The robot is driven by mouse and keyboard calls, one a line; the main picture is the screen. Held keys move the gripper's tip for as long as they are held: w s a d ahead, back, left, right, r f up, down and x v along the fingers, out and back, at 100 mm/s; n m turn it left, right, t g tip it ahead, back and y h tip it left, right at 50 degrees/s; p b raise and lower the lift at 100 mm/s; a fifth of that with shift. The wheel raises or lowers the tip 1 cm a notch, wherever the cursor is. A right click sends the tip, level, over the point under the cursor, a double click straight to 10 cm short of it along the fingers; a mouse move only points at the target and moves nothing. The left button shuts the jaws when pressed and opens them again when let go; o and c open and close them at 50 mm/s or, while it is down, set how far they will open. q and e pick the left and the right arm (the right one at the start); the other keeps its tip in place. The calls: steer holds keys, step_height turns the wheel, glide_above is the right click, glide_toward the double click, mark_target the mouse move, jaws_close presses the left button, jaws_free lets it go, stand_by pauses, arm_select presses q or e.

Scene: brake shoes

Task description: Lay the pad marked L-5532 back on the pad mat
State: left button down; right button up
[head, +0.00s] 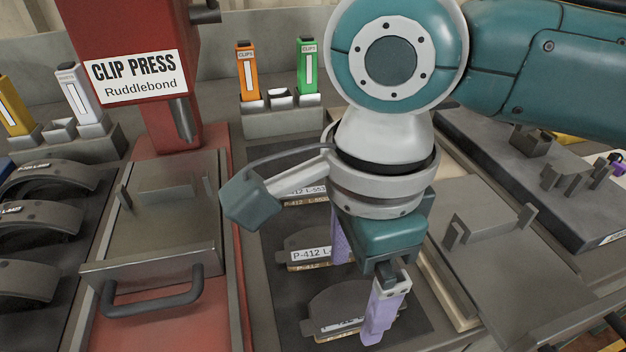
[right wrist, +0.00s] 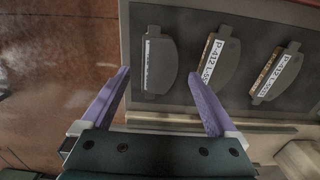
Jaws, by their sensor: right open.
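The dark pad mat (head: 268,215) lies in a tray right of the clip press. Several grey pads lie on it, including a middle pad (head: 300,240) labelled "P-412 L-", cut off by my gripper, and a front pad (head: 345,298) with an unreadable label. A back label ends near "L-553". I cannot tell which pad is L-5532. My right gripper (head: 358,285) is open above the mat's front right. In the right wrist view nothing shows between its purple fingers (right wrist: 159,75); a pad (right wrist: 160,62) lies beyond them. My left gripper is not in view.
The red clip press (head: 145,125) stands left, with a handled metal plate (head: 165,230) before it. Brake shoes (head: 40,220) lie far left. Orange (head: 247,72) and green (head: 308,68) clip boxes stand behind the mat. A grey plate (head: 500,260) and fixture (head: 535,190) are right.

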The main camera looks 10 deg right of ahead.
mark_target(351, 303)
step_height(351, 303, up, 10)
steer(key=p, duration=0.2)
steer(key=shift+f, duration=0.25)
steer(key=s+a+r+n+t+y+p, duration=0.2)
steer(key=s+a+n+y+p, duration=0.25)
steer(key=n, duration=0.55)
steer(key=s+d+r+n+t+h+p, duration=0.1)
steer(key=s+d+n+h+p, duration=0.15)
steer(key=s+d+n, duration=0.35)
steer(key=s+d+r+n+t+h+p, duration=0.15)
steer(key=d+n+p, duration=0.25)
steer(key=d, duration=0.4)
step_height(351, 303, up, 37)
steer(key=p, duration=3.6)
steer(key=shift+s+f+g+p, duration=0.2)
steer(key=shift+s+g+p, duration=0.1)
steer(key=shift+g, duration=0.15)
steer(key=shift+a, duration=0.1)
